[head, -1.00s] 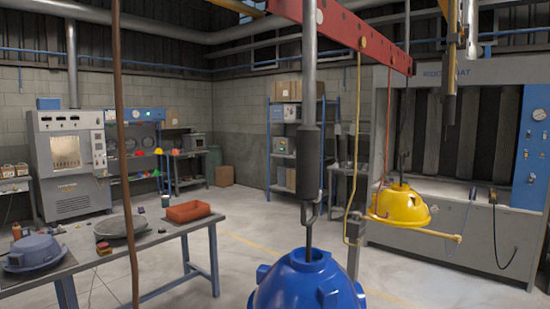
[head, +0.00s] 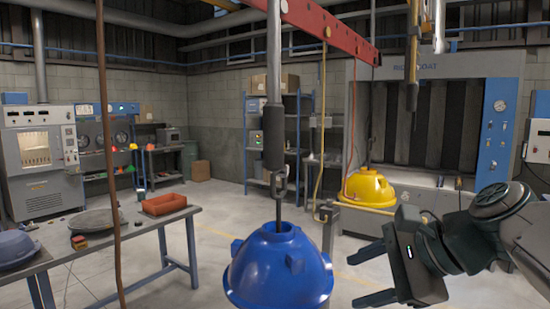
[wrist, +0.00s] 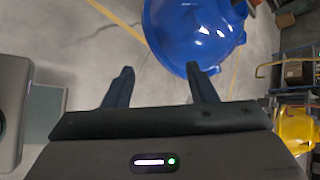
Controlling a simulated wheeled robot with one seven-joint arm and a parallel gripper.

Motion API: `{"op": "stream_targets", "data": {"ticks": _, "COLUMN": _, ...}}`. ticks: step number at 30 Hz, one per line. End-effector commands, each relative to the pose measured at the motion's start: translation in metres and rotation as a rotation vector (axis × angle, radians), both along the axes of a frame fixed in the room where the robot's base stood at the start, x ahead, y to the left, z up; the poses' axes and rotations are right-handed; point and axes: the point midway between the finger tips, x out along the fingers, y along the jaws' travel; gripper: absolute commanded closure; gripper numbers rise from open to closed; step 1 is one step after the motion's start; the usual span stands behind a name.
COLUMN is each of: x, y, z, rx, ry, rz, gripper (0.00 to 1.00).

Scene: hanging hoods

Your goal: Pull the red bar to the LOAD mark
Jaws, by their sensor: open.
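A yellow hood (head: 366,189) hangs farther back. My gripper (head: 362,278) is at the lower right of the head view, well below the bar, open with nothing between its fingers. In the wrist view my gripper (wrist: 160,72) has the blue hood (wrist: 190,32) beyond its fingers, apart from them. I see no LOAD mark.
A yellow rail (head: 316,212) stands behind the blue hood. A brown cable (head: 106,160) hangs at left, before a workbench (head: 185,216) with a red tray (head: 170,204). A large grey booth (head: 430,150) fills the back right. Floor between workbench and blue hood is clear.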

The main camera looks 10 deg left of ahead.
Motion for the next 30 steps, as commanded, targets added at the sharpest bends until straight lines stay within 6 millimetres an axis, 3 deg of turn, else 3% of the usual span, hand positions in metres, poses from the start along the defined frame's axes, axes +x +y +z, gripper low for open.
{"op": "stream_targets", "data": {"ticks": 3, "x": 0.02, "y": 0.019, "z": 0.066, "rx": 0.308, "ry": 0.154, "rz": -0.078, "gripper": 0.48}}
{"op": "stream_targets", "data": {"ticks": 6, "x": 0.027, "y": 0.028, "z": 0.119, "rx": 0.524, "ry": 0.291, "rz": -0.086, "gripper": 0.48}}
{"op": "stream_targets", "data": {"ticks": 9, "x": 0.027, "y": 0.031, "z": 0.161, "rx": 0.675, "ry": 0.408, "rz": -0.061, "gripper": 0.48}}
{"op": "stream_targets", "data": {"ticks": 12, "x": 0.024, "y": 0.032, "z": 0.19, "rx": 0.769, "ry": 0.494, "rz": -0.027, "gripper": 0.48}}
{"op": "stream_targets", "data": {"ticks": 15, "x": 0.021, "y": 0.032, "z": 0.206, "rx": 0.815, "ry": 0.545, "rz": -0.002, "gripper": 0.48}}
{"op": "stream_targets", "data": {"ticks": 20, "x": 0.021, "y": 0.041, "z": 0.214, "rx": 0.836, "ry": 0.572, "rz": 0.013, "gripper": 0.48}}
{"op": "stream_targets", "data": {"ticks": 30, "x": 0.029, "y": 0.107, "z": 0.215, "rx": 0.834, "ry": 0.571, "rz": 0.011, "gripper": 0.48}}
